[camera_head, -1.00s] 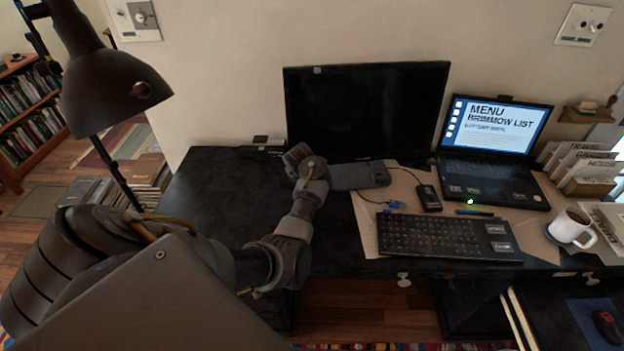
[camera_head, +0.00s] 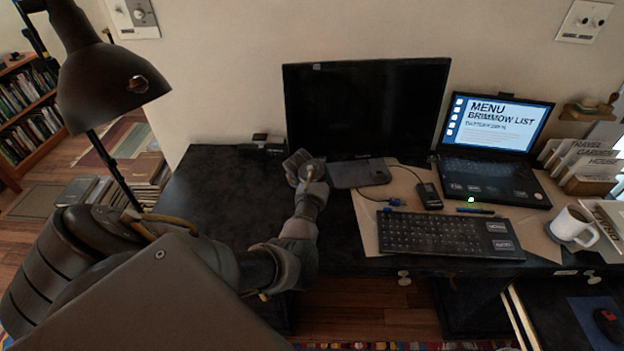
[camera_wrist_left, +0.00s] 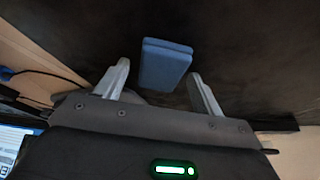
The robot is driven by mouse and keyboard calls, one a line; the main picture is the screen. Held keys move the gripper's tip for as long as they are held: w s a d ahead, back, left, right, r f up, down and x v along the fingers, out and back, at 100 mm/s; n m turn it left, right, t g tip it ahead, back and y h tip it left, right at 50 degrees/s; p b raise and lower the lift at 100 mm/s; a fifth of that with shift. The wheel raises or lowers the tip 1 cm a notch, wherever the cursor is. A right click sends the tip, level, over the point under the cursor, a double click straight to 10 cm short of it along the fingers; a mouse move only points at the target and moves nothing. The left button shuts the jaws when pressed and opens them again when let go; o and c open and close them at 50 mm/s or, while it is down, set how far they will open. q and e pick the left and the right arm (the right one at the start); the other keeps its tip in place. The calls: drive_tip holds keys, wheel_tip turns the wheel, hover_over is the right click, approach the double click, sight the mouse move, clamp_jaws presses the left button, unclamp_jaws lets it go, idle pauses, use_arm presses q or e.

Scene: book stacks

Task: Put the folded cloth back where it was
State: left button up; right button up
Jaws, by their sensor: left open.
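The folded cloth (camera_wrist_left: 165,65) is a small blue block with visible layers, lying on the black desk (camera_head: 225,200). In the left wrist view it is between my left gripper's two fingertips (camera_wrist_left: 159,68), with a gap on each side. The gripper is open and empty; the picture does not clearly show how far its tips are above the desk. In the head view my left arm reaches over the desk left of the keyboard. The fingers and the cloth are hidden there behind the arm. My right gripper is not in view.
A black monitor (camera_head: 365,105) stands at the back. A lamp (camera_head: 108,85) rises at the left.

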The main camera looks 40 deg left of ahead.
use_arm(q)
drive_tip(key=shift+s+r+p, duration=0.1)
drive_tip(key=shift+r+p, duration=0.2)
drive_tip(key=shift+r, duration=0.2)
drive_tip(key=p+v, duration=0.5)
drive_tip(key=v, duration=0.6)
drive_tip(key=shift+s+d, duration=0.15)
drive_tip(key=shift+s, duration=0.05)
